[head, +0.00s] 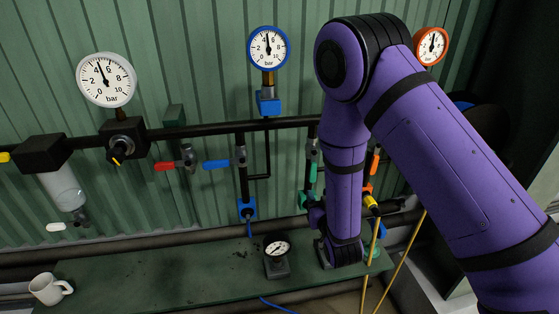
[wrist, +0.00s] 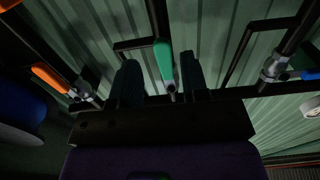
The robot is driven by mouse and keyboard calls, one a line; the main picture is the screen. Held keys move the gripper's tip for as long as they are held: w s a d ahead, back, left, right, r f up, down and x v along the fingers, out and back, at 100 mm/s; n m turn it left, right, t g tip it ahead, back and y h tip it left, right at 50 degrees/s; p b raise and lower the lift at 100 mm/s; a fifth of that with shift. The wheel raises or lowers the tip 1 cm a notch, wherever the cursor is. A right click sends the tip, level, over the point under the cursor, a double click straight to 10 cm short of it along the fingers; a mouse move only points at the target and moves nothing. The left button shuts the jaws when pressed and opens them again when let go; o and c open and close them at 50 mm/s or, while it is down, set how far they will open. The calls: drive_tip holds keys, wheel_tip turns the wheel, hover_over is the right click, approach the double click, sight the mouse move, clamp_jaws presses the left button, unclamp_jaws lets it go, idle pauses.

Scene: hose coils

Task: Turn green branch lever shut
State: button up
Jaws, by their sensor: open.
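The green branch lever (head: 313,172) hangs down along its vertical pipe in the head view, just left of my arm. In the wrist view the green lever (wrist: 163,62) lies lengthwise between the two fingers of my gripper (wrist: 161,76), with its metal end toward the palm. My gripper is open, with one finger on each side of the lever. A gap shows on both sides, wider on the left; I cannot tell how far the lever reaches in depth between the fingers. In the head view my fingers are hidden or too dark to make out.
A blue lever (head: 217,164) and a red lever (head: 164,166) are to the left, an orange lever (head: 375,162) to the right. A small gauge (head: 277,257) and a white mug (head: 47,289) stand on the green bench (head: 170,275). Dark pipes run close around my gripper.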

sight(313, 167)
drive_tip(key=shift+x, duration=2.45)
drive_tip(key=shift+w+a, duration=0.1)
drive_tip(key=shift+w, duration=0.15)
